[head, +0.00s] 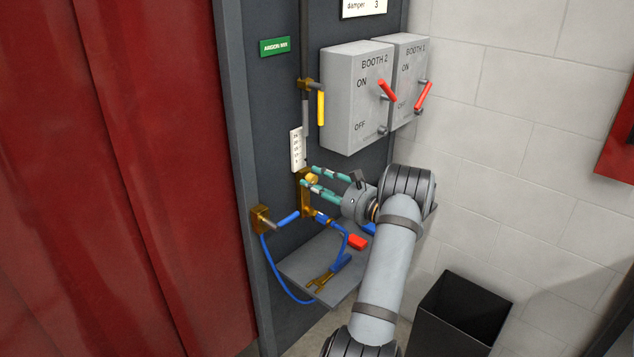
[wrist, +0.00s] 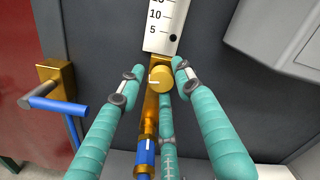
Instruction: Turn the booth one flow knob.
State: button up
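The flow knob (head: 312,179) is a small round brass knob on a brass valve body below a white flow scale (head: 296,149). In the wrist view the knob (wrist: 161,79) has a white mark pointing left. The scale (wrist: 164,24) shows 10 and 5, with a black ball below the 5 line. My gripper (head: 309,177) has teal fingers reaching toward the panel around the knob. In the wrist view my gripper (wrist: 158,67) has one fingertip on each side of the knob, with small gaps visible, and a third finger below. It looks open.
A brass fitting with a lever (wrist: 57,92) and blue hose is left of the knob. A yellow-handled valve (head: 320,108) and the Booth 2 switch box (head: 345,125) are above. A sloped grey shelf (head: 300,264) with a torch is below. A red curtain (head: 120,180) hangs left.

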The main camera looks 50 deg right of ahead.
grip_shut()
